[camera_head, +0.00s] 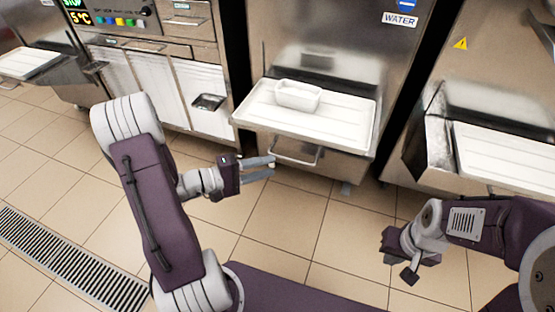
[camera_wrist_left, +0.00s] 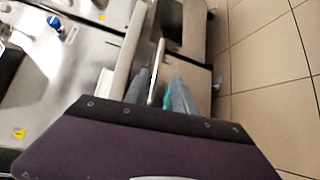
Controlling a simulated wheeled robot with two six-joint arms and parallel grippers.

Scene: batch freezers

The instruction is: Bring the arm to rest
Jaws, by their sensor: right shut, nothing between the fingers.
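My left arm comes in from the left and bends over the tiled floor. The left gripper is in front of the middle machine, nearer to me than the white tray. My right arm comes in from the right, and its gripper (camera_head: 396,258) hangs over the floor at lower right. It is shut and holds nothing; its fingertips are small and hard to make out.
A white tray (camera_head: 350,120) with a small white container (camera_head: 298,96) sits on the middle machine's front. Another white tray (camera_head: 500,158) is at the right machine. A floor drain (camera_head: 60,262) runs at lower left. Open tiled floor lies between my arms.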

